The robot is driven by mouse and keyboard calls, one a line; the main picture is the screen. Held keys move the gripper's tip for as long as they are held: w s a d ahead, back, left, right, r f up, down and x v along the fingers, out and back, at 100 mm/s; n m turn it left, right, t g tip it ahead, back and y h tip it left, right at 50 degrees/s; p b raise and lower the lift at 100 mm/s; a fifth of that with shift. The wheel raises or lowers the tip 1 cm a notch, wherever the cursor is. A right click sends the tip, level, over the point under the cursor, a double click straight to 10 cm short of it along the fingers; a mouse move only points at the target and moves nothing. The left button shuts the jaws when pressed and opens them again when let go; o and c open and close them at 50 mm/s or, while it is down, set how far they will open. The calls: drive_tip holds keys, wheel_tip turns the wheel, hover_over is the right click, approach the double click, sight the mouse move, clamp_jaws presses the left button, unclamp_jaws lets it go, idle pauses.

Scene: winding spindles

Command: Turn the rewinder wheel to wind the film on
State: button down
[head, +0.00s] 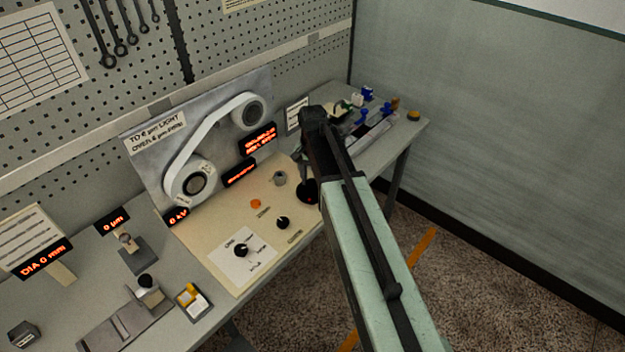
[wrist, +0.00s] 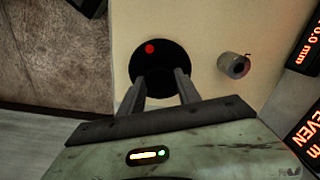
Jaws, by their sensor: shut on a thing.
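The rewinder wheel is a black disc (wrist: 146,62) with a red dot near its far edge in the wrist view. In the head view the wheel (head: 304,196) shows on the right part of the cream panel, partly behind my arm. My gripper (wrist: 160,80) reaches over the wheel, a finger on each side of its near part, and is shut on it. The exact contact is dark and hard to see. In the head view my gripper (head: 309,178) is mostly hidden by the arm. The white film (head: 199,133) loops between a lower left reel and an upper right reel.
A grey metal knob (wrist: 234,65) stands close right of the wheel. Black knobs (head: 283,223) and an orange button (head: 256,204) sit on the panel. Lit displays (head: 240,173) stand behind. Blue-topped items (head: 367,94) are at the bench's far right end.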

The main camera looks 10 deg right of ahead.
sight(312, 182)
drive_tip(key=m, duration=1.1)
drive_tip(key=shift+m, duration=0.4)
idle(0.3)
drive_tip(key=c, duration=0.9)
unclamp_jaws()
drive_tip(key=shift+o, duration=0.2)
wheel_tip(312, 182, up, 8)
drive_tip(key=p, duration=0.8)
